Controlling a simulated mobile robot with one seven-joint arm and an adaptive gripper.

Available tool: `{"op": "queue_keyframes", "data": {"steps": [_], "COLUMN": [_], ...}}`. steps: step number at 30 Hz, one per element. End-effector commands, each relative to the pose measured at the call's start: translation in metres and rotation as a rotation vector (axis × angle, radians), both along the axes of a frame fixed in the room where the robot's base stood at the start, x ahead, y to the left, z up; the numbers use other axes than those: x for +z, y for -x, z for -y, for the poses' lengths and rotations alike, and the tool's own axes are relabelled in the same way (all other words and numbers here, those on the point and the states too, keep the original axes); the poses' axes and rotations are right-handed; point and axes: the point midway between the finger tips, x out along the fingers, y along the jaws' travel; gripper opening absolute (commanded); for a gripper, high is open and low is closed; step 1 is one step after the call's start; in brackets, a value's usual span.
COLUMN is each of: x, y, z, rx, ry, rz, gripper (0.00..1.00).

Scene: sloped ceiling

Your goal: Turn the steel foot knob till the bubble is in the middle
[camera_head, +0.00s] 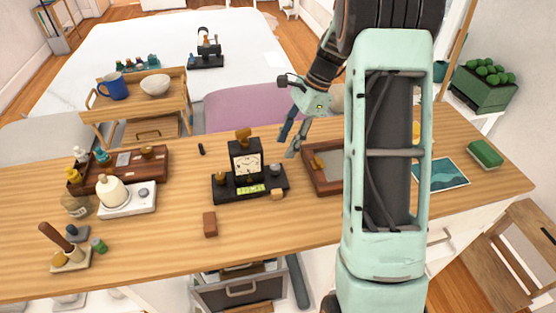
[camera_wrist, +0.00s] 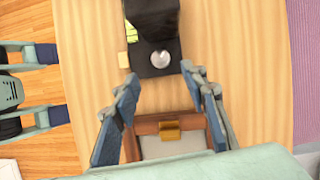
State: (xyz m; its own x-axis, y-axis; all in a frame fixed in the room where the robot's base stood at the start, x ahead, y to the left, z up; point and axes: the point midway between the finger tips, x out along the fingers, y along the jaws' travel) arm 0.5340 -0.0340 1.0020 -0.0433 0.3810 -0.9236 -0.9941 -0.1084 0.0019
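A black instrument with a white dial (camera_head: 246,163) stands on a black base (camera_head: 231,190) on the wooden table. The yellow-green level vial (camera_head: 250,189) is at the base's front; it also shows in the wrist view (camera_wrist: 131,33). The bubble is too small to place. The round steel foot knob (camera_wrist: 160,58) sits on the base's near end in the wrist view. My gripper (camera_head: 289,145) is to the right of and behind the instrument in the head view. In the wrist view my gripper (camera_wrist: 160,88) is open and empty, its blue-padded fingers apart and short of the knob.
A brown tray with a brass catch (camera_wrist: 170,130) lies below my fingers, right of the instrument. A small tan block (camera_head: 277,195) stands by the base's front right. A red-brown block (camera_head: 210,224) lies in front. A pink chair (camera_head: 240,106) is behind the table.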

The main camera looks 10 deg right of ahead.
Motion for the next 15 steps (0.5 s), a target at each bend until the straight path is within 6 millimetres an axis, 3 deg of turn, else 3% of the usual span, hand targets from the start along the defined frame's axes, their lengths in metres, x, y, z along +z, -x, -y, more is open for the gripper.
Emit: {"op": "queue_keyframes", "data": {"steps": [9, 15], "x": [-0.056, -0.075], "y": [0.003, 0.003], "z": [-0.023, -0.032], "rx": [0.0, 0.001], "ry": [-0.001, 0.0], "rz": [-0.003, 0.001], "gripper": [0.4, 0.4]}}
